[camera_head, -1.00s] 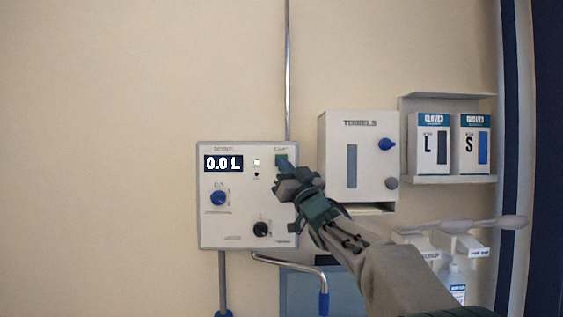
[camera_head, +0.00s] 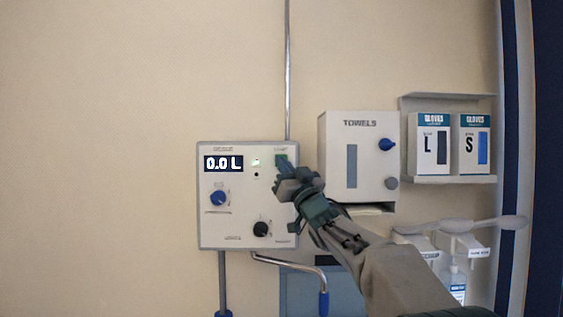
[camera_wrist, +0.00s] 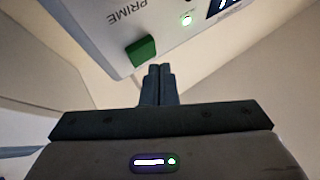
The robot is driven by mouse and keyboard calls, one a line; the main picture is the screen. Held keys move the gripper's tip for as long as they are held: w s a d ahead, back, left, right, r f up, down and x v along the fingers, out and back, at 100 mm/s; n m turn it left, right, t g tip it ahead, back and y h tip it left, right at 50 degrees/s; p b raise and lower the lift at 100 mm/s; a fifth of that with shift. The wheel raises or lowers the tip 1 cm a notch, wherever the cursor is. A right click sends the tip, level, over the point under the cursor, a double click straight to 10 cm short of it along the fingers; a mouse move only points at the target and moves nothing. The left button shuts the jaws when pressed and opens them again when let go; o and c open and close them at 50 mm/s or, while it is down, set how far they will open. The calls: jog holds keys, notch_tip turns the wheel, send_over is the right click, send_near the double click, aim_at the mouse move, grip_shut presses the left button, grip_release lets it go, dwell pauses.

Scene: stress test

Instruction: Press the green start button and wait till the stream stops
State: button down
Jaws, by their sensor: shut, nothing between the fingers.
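The green button (camera_wrist: 141,50) is a raised block near the edge of the dispenser panel, beside the word PRIME in the wrist view. In the head view the green button (camera_head: 281,157) is at the panel's upper right, partly covered by my gripper (camera_head: 282,166). My gripper also shows in the wrist view (camera_wrist: 160,70), shut and empty, its fingertips just to the right of the button. I cannot tell whether they touch the panel. The white panel (camera_head: 230,226) has a display (camera_head: 223,163) reading 0.0 L. No stream is visible.
A blue knob (camera_head: 218,198) and a black knob (camera_head: 261,229) sit on the panel. A curved spout (camera_head: 290,258) with a blue tip hangs below. The towel dispenser (camera_head: 336,190) and glove boxes (camera_head: 433,145) are to the right. The wall at left is bare.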

jog(key=shift+w, duration=0.1)
jog(key=shift+w, duration=0.3)
jog(key=shift+w+p, duration=0.4)
jog(key=shift+w, duration=0.05)
dwell(0.6)
jog(key=shift+s+f, duration=0.1)
jog(key=shift+s, duration=0.05)
jog(key=shift+s+b, duration=0.7)
jog(key=shift+b, duration=0.05)
jog(key=s+b, duration=0.3)
jog(key=s, duration=0.2)
dwell(0.3)
